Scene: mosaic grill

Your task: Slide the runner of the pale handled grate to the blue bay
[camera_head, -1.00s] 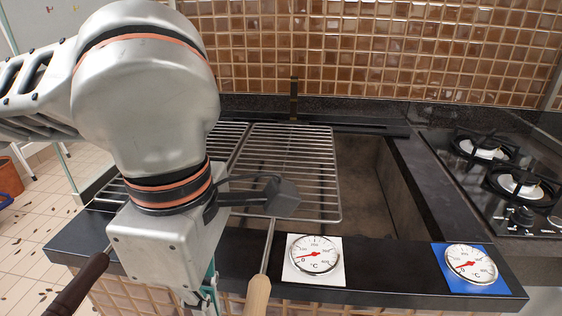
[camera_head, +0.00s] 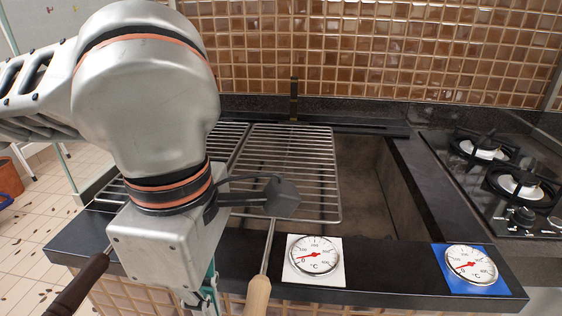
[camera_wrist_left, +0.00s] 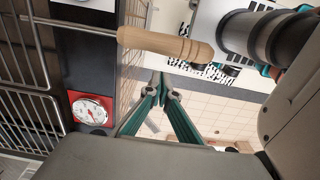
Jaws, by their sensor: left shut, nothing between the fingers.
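The pale-handled grate (camera_head: 333,180) lies over the middle of the grill pit, its rod running to the front. Its pale wooden handle (camera_head: 257,296) sticks out past the front ledge and shows in the left wrist view (camera_wrist_left: 165,43). My left gripper (camera_head: 208,300), mostly hidden behind its own wrist, is just left of this handle. In the wrist view its teal fingers (camera_wrist_left: 161,88) are shut and empty beside the handle; I cannot tell if they touch it. The blue card with a dial (camera_head: 440,251), marking the blue bay, is at the ledge's right end. My right gripper is not in view.
A white card with a dial (camera_head: 336,276) lies right of the pale handle. A red card (camera_wrist_left: 108,99) shows in the wrist view. Another grate's dark handle (camera_head: 80,285) is at left. The pit (camera_head: 365,190) is uncovered right of the pale grate. A gas hob (camera_head: 500,170) stands at far right.

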